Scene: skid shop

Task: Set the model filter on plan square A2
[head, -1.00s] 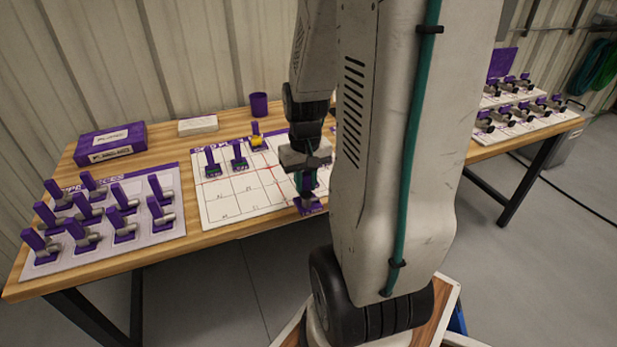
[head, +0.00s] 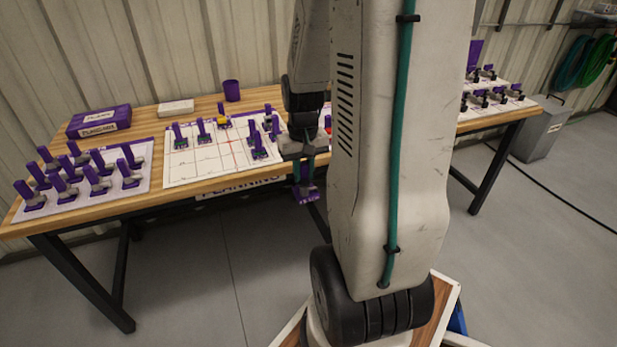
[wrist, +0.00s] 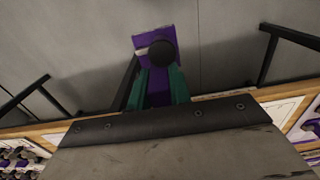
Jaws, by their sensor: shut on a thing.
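My gripper (head: 303,170) is shut on a small purple model piece (head: 306,194), which I take to be the model filter; its label is too small to read. In the wrist view the piece (wrist: 152,45) shows a purple base and a dark round part between the green fingers (wrist: 160,84). It hangs over the floor, in front of the table's front edge. The white plan board (head: 185,176) with its grid lies on the table behind and left of the gripper. The front-left squares look bare. The square letters are unreadable, so I cannot pick out A2.
Several purple-handled pieces stand on the plan board, mostly in its back and right parts. A pale tray (head: 125,192) of similar pieces lies to its left. A purple box (head: 100,122), a white block (head: 176,107) and a purple cup (head: 231,91) stand behind.

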